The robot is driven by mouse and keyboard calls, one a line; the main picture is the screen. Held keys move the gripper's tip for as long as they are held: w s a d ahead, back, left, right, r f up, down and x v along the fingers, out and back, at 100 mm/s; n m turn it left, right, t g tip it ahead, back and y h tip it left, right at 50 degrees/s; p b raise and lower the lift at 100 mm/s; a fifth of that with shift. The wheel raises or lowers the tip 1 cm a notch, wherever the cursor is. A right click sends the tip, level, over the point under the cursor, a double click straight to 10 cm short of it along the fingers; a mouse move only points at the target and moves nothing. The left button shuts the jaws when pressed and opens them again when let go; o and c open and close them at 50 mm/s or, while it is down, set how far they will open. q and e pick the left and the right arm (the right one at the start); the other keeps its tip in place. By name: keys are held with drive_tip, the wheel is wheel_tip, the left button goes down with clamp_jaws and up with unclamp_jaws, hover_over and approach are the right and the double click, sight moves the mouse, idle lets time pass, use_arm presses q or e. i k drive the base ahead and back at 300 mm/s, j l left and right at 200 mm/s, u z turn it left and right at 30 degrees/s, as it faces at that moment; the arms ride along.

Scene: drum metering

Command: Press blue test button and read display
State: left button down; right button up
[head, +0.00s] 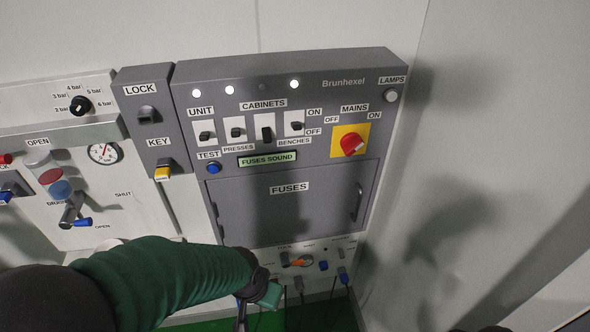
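The blue test button (214,168) sits under the TEST label on the grey Brunhexel panel (330,180). The display (267,159) is lit pale green and reads "FUSES SOUND". My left arm comes in from the lower left in a green sleeve. My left gripper (256,300) is below the panel, well below the button and apart from it. Its fingers are small and partly hidden, so I cannot tell if they are open or shut. My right gripper is not in view.
The red mains switch (352,144) sits on a yellow plate. Cabinet switches (266,134) sit in a row below indicator lamps, several lit. The fuses door (290,205) is closed. A yellow key (163,173) and valve board (110,190) stand left. Small connectors (323,265) sit below.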

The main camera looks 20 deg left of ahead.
sight(213, 168)
drive_tip(key=u, duration=1.25)
